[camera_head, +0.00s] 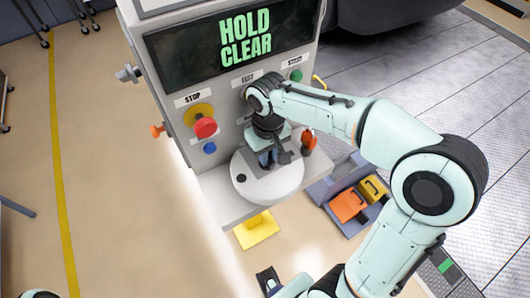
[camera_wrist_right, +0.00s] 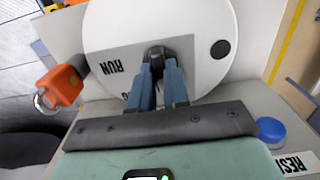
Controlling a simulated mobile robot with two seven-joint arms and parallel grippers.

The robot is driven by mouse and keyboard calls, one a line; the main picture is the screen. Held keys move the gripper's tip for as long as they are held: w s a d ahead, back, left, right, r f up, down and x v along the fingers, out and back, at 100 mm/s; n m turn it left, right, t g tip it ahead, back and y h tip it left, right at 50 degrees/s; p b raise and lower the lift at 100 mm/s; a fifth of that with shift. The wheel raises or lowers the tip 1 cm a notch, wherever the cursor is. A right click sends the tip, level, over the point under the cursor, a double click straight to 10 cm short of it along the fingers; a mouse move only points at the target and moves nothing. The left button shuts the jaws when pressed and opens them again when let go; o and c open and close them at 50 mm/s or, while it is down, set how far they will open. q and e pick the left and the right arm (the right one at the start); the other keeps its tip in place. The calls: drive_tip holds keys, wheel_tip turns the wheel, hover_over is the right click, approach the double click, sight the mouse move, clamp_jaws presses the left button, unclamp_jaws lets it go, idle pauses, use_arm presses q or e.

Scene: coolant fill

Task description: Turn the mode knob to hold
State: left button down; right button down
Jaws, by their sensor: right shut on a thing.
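The mode knob (camera_wrist_right: 172,47) is a small dark piece on a white round dial (camera_head: 281,187). My right gripper (camera_wrist_right: 163,72) is shut on the knob, its blue fingers pointing at the dial; it also shows in the head view (camera_head: 267,160). The dial (camera_wrist_right: 205,20) has a black dot on it. A RUN label shows beside the knob in the wrist view; another label is mostly hidden by the fingers. The display (camera_head: 235,45) reads HOLD CLEAR in green. What seems to be my left gripper (camera_head: 268,280) is at the bottom edge, its jaws unclear.
A red stop button (camera_head: 205,127), a blue button (camera_head: 209,147) and a green button (camera_head: 295,75) are on the panel. An orange padlock (camera_head: 309,141) hangs beside the dial. A grey bin (camera_head: 322,190) with orange and yellow items stands right. Open floor lies left.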

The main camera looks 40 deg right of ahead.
drive_tip(key=c, duration=1.1)
unclamp_jaws()
use_arm(q)
drive_tip(key=w+r+p, duration=0.1)
drive_tip(key=r+p, duration=0.1)
drive_tip(key=r, duration=0.1)
drive_tip(key=shift+w, duration=0.35)
use_arm(e)
wheel_tip(320, 180, up, 14)
drive_tip(key=shift+f, duration=0.25)
use_arm(q)
drive_tip(key=shift+s, duration=0.1)
use_arm(e)
drive_tip(key=shift+f, duration=0.1)
